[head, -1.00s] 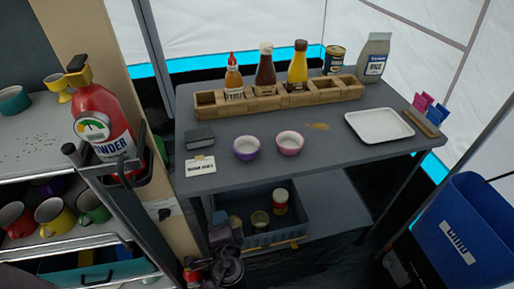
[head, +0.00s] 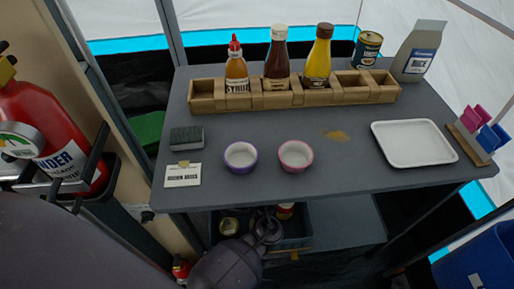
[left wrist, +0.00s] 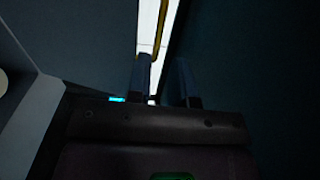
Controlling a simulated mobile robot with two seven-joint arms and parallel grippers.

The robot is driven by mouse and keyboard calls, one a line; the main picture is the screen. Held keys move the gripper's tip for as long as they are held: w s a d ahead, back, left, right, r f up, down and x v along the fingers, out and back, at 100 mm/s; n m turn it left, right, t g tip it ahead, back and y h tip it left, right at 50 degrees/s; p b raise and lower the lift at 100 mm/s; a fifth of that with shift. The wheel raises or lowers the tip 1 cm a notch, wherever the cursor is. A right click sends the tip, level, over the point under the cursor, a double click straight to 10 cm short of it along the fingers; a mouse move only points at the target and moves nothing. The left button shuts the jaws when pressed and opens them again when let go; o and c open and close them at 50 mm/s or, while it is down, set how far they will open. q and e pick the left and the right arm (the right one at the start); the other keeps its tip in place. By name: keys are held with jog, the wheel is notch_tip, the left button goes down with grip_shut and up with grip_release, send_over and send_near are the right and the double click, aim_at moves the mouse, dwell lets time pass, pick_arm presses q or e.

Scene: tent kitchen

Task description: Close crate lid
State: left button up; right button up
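The blue-grey crate (head: 292,231) sits on the shelf under the table, partly hidden by the tabletop and my left arm. Its inside shows from above, with a jar (head: 229,226) and a red-topped can (head: 285,211) in it. I cannot make out the lid clearly. My left gripper (head: 266,226) is low in front of the crate, overlapping it in the head view; contact cannot be told. In the left wrist view its two fingers (left wrist: 163,82) stand apart with nothing seen between them. Dark surfaces fill both sides there. My right gripper is not in view.
The grey table (head: 330,185) above carries two bowls, a sponge, a card, a white tray (head: 413,143) and a wooden rack (head: 290,93) with bottles. A fire extinguisher (head: 45,140) hangs at left. A blue bin (head: 480,262) stands at lower right.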

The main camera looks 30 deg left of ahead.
pick_arm(q)
jog(key=x, duration=0.8)
jog(key=shift+c, duration=0.2)
grip_shut()
jog(key=shift+d, duration=0.1)
